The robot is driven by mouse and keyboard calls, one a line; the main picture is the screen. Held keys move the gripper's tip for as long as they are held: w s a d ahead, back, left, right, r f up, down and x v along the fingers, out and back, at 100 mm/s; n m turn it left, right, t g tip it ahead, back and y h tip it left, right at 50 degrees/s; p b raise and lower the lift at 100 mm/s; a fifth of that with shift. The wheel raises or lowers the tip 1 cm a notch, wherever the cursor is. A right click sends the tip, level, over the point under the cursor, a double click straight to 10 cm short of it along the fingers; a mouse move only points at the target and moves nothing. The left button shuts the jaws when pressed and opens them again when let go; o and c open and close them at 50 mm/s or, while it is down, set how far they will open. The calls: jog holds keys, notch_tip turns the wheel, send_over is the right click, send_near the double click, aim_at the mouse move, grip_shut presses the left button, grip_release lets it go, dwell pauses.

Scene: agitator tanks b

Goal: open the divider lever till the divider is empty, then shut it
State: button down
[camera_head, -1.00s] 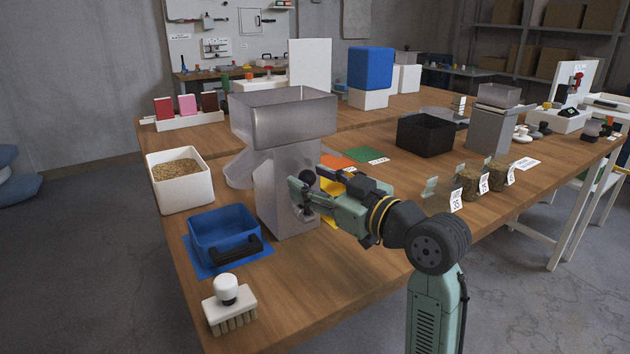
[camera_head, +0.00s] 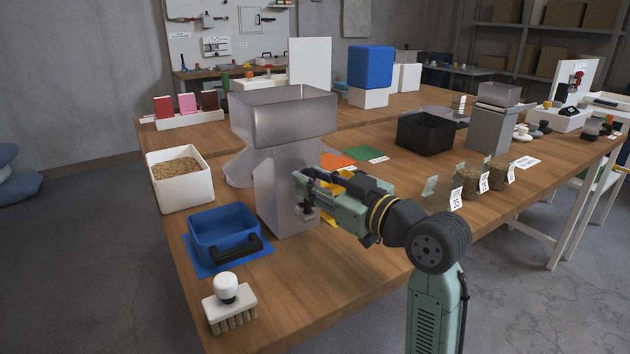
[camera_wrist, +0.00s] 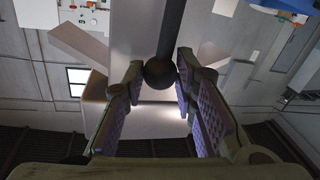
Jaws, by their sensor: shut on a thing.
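The divider (camera_head: 283,118) is a grey metal hopper on a tall grey body, upright on the wooden table, with a sloped chute on its left side. Its upper bin's floor is not clearly seen, so I cannot tell what is in it. The divider lever, a dark rod with a black ball knob (camera_wrist: 160,73), shows in the wrist view. My gripper (camera_head: 304,193) is at the right front face of the divider body. Its fingers are shut on the lever at the ball knob, which the fingers hide in the head view.
A blue tray (camera_head: 205,258) with a black handle stands on a blue mat left of the divider. A white bin of grain (camera_head: 185,205) is behind it, and a brush (camera_head: 229,312) lies in front. Orange, green and yellow mats lie behind my gripper; labelled sample jars (camera_head: 468,183) stand right.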

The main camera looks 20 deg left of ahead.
jog(key=s+d+y+b, duration=0.1)
jog(key=y+b, duration=0.1)
jog(key=b, duration=0.4)
jog(key=s+d+f+n+t+y+b, duration=0.1)
jog(key=y+b, duration=0.1)
jog(key=b, duration=0.3)
jog(key=shift+d+f+t+b, duration=0.15)
jog(key=shift+f+t+b, duration=0.05)
jog(key=shift+t+b, duration=0.15)
jog(key=c, duration=1.3)
grip_release()
jog(key=shift+d, duration=0.1)
